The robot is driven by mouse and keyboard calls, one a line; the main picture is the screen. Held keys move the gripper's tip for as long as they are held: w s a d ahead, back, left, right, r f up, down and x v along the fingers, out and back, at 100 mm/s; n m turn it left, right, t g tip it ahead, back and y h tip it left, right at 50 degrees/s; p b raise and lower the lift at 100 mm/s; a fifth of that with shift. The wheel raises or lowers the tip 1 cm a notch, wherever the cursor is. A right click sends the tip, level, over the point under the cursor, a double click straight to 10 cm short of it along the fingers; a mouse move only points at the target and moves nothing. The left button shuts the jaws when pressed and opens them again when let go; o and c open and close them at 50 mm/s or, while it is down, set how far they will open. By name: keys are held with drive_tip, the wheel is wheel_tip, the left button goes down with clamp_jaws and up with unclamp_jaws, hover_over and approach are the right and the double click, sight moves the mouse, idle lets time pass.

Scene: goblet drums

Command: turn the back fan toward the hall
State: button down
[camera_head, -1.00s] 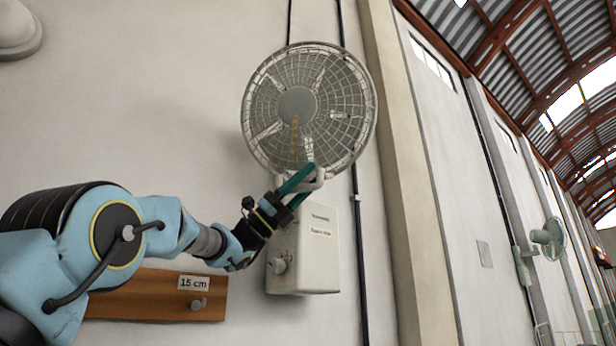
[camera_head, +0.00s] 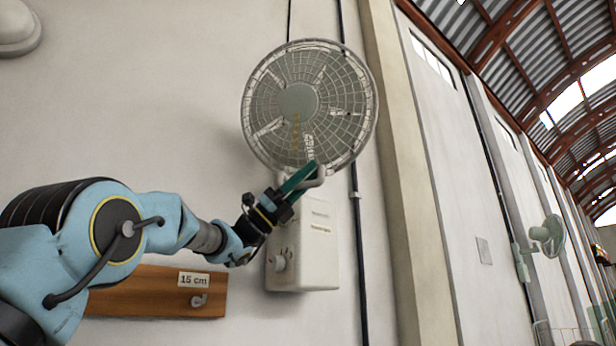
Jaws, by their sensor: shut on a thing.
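A wall fan (camera_head: 299,103) with a round wire guard and pale grey hub is mounted on the white wall in the middle of the view. A pale curved handle (camera_head: 318,181) sits at the guard's lower edge. My gripper (camera_head: 300,178), with dark green fingers, is shut on this handle; the fingers cover part of it. The fan's face points mostly toward my camera. Below it is a white control box (camera_head: 311,258) with a knob (camera_head: 278,263) on its left. The hall extends away at the right.
A second, green-grey fan (camera_head: 547,236) is on the wall farther down at the right. A pilaster (camera_head: 405,190) stands right of the near fan. A wooden board (camera_head: 150,292) with a hook and a "15 cm" label is below my arm.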

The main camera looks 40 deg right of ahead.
drive_tip(key=shift+w+d+f+n+t+h, duration=0.15)
drive_tip(key=shift+w+f+n+t+h, duration=0.15)
drive_tip(key=shift+h, duration=0.1)
idle(0.4)
